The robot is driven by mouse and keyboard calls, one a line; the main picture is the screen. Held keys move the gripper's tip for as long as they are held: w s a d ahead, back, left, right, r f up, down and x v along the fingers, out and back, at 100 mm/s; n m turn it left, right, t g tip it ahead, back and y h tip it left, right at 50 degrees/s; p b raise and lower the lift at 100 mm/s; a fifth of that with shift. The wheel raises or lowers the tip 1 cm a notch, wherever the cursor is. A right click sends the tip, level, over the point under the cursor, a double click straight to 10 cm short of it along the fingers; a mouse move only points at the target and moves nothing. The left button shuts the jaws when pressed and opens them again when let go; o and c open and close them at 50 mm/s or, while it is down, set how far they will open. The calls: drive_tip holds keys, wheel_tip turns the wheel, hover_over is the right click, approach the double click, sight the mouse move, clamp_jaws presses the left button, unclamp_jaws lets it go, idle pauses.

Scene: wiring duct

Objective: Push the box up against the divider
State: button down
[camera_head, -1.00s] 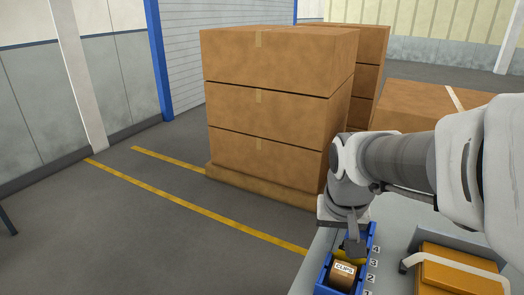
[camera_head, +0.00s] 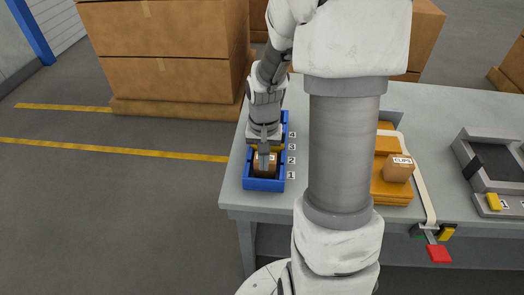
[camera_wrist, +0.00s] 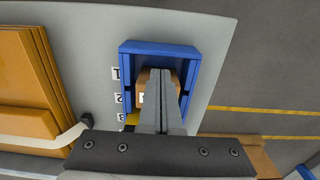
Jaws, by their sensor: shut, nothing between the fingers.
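A small brown box (camera_head: 258,168) stands in a narrow blue duct (camera_head: 263,186) beside the marks 1 and 2. It shows in the wrist view (camera_wrist: 145,84) with part of a white label. A yellow divider (camera_head: 278,148) crosses the duct beyond the box, near mark 3. It is mostly hidden by my gripper in the wrist view (camera_wrist: 132,118). My gripper (camera_head: 265,168) is shut and empty, pointing down at the box. In the wrist view its fingers (camera_wrist: 163,74) cover part of the box. I cannot tell whether they touch it, or whether the box touches the divider.
The duct lies along the left edge of a grey table (camera_head: 231,196). A grey tray (camera_head: 489,180) stands at the far right. Large stacked cartons (camera_head: 165,80) stand behind on the floor.

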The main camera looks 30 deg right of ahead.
wheel_tip(320, 180, down, 4)
drive_tip(key=shift+f, duration=0.15)
idle(0.3)
drive_tip(key=shift+w+d, duration=0.6)
drive_tip(key=shift+w, duration=0.25)
drive_tip(key=shift+w+d, duration=0.55)
drive_tip(key=shift+w, duration=0.3)
wheel_tip(320, 180, up, 10)
drive_tip(key=p, duration=0.7)
drive_tip(key=shift+r, duration=0.2)
